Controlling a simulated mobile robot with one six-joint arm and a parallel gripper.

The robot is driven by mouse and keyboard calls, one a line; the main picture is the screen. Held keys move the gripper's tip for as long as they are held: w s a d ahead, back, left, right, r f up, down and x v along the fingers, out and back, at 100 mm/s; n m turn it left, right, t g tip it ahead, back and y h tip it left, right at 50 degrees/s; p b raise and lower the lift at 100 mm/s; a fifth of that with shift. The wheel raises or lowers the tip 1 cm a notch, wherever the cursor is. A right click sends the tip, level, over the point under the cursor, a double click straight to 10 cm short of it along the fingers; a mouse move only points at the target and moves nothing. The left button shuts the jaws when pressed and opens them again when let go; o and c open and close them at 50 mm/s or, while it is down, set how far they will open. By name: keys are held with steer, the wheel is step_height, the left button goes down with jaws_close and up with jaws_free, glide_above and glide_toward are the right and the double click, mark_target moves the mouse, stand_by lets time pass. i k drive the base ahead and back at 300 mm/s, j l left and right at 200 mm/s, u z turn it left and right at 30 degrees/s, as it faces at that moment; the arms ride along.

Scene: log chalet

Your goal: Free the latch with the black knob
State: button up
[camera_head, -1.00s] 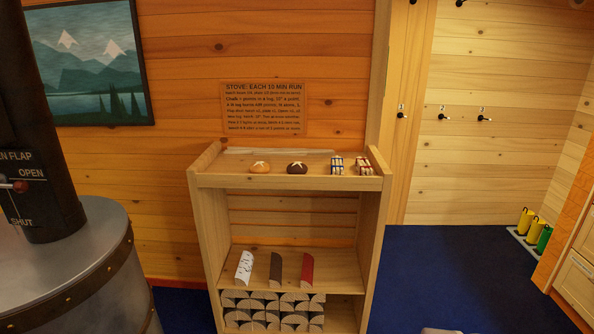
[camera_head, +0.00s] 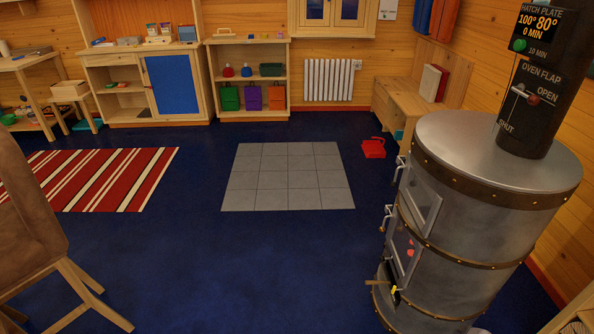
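A round grey metal stove (camera_head: 468,215) stands at the right in the head view, with brown riveted bands. Its upper door (camera_head: 421,195) has a glass pane and a latch handle (camera_head: 402,168) at its left edge. A second latch handle (camera_head: 385,216) sits lower, at the left edge of the middle door (camera_head: 404,245). Near the bottom is a small yellow part (camera_head: 394,289) by a dark opening. I cannot make out a black knob on any latch at this size. My gripper is not in view.
A dark flue (camera_head: 545,80) with dials and an oven flap lever rises from the stove. A red scoop-like object (camera_head: 373,147) lies on the blue floor left of the stove. Grey floor tiles (camera_head: 288,176) and a striped rug (camera_head: 95,178) lie flat. A chair (camera_head: 30,235) stands at left.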

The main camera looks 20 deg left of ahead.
mark_target(394, 184)
steer(key=u, duration=0.3)
steer(key=i+u, duration=0.1)
steer(key=i, duration=0.45)
steer(key=i+u, duration=0.15)
steer(key=i, duration=0.35)
steer(key=i+l+u, duration=0.1)
steer(key=i, duration=0.45)
steer(key=i+l+u, duration=0.1)
steer(key=i, duration=0.4)
steer(key=l, duration=0.1)
